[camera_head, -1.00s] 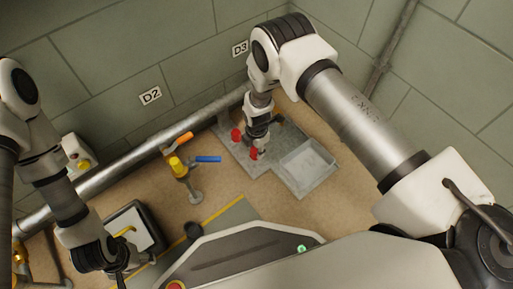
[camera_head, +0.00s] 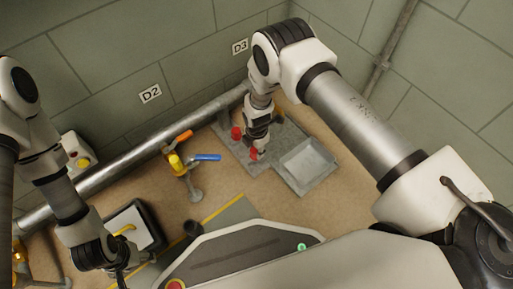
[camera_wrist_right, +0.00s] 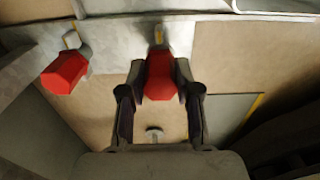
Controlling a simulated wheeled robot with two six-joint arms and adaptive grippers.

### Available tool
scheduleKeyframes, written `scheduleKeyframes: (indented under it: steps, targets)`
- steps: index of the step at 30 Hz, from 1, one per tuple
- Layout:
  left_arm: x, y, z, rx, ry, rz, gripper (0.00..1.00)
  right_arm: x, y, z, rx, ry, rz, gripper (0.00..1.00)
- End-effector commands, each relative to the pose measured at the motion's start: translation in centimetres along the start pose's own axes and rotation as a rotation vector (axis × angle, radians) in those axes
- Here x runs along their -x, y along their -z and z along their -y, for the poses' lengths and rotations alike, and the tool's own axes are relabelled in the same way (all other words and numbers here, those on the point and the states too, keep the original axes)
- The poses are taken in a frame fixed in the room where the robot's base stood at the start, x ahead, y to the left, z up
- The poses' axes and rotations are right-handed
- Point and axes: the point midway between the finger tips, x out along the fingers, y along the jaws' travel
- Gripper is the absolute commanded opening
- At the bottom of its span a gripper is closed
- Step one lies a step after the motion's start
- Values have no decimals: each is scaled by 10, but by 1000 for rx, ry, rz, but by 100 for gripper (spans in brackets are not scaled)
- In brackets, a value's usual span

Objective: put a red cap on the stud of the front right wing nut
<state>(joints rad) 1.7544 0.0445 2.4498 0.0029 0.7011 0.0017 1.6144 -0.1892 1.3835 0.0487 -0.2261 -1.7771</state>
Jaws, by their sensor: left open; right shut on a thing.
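My right gripper (camera_head: 255,150) reaches down over a grey metal plate (camera_head: 228,148). In the right wrist view its two fingers (camera_wrist_right: 160,92) are shut on a red cap (camera_wrist_right: 160,76), which also shows in the head view (camera_head: 253,154). A pale stud-like part (camera_wrist_right: 159,36) stands just beyond the held cap; I cannot tell whether they touch. A second red cap (camera_wrist_right: 64,73) sits to the left beside a grey fitting (camera_wrist_right: 73,42); in the head view it is on the plate's left part (camera_head: 236,133). My left gripper (camera_head: 112,266) is low at the left, away from the plate.
A shallow grey tray (camera_head: 306,163) is at the plate's right side. A yellow valve with orange and blue handles (camera_head: 178,164) stands left of the plate. A thick pipe (camera_head: 125,175) runs along the wall. A dark case (camera_head: 133,225) is near my left gripper.

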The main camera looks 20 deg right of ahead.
Motion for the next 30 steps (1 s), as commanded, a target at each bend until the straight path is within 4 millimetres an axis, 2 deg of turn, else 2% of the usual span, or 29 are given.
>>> scheduleKeyframes:
  steps: [25,26,27,28,30]
  targets:
    - [4,0,0,0,0,0,64,-2,0,0,1,0,0,9]
    - [4,0,0,0,0,0,64,-2,0,0,1,0,0,43]
    - [4,0,0,0,0,0,64,-2,0,0,0,0,0,57]
    - [4,0,0,0,0,0,64,-2,0,0,0,0,0,62]
    - [4,0,0,0,0,0,64,-2,0,0,0,0,0,62]
